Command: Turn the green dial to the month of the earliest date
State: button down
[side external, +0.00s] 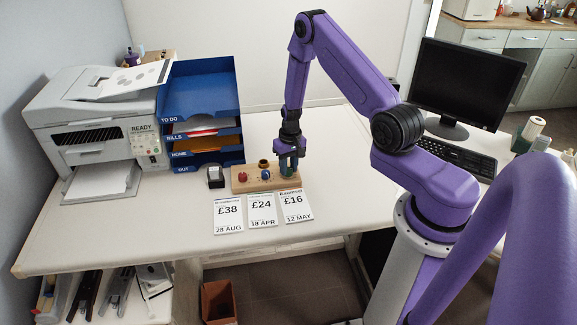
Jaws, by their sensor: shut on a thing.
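A wooden board (253,186) with small dials lies on the desk in front of the blue trays. A red dial (243,177) is at its left and a blue dial (266,175) near its middle. My gripper (288,169) points down at the board's right end and is shut on the green dial, which is mostly hidden by the fingers. Three cards lie in front: £38, 28 AUG (228,212); £24, 18 APR (262,208); £16, 12 MAY (296,205). Dial markings are too small to read.
A blue tray stack (203,95) and a printer (95,125) stand at the left behind the board. A tape dispenser (215,177) sits beside the board. A monitor (467,82) and keyboard (457,157) stand at the right. The desk's front left is clear.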

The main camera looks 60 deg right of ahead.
aim_at(291, 168)
jog(key=c, duration=0.8)
grip_release()
jog(key=r, duration=1.7)
jog(key=shift+s+d+r, duration=0.2)
jog(key=shift+d, duration=0.2)
jog(key=s+a+r+n, duration=0.4)
jog(key=a, duration=0.5)
jog(key=s+a+r+n, duration=0.4)
jog(key=s+a+n, duration=0.1)
jog(key=a, duration=0.4)
jog(key=s+a+r+n, duration=0.1)
jog(key=s+n, duration=0.2)
jog(key=s, duration=0.3)
jog(key=s+a+r+n, duration=0.1)
jog(key=s+n, duration=0.1)
jog(key=s, duration=0.5)
jog(key=s+a+r+n, duration=0.1)
jog(key=s+n, duration=0.2)
jog(key=s, duration=0.4)
jog(key=shift+a+r+n, duration=0.25)
jog(key=shift+n, duration=0.05)
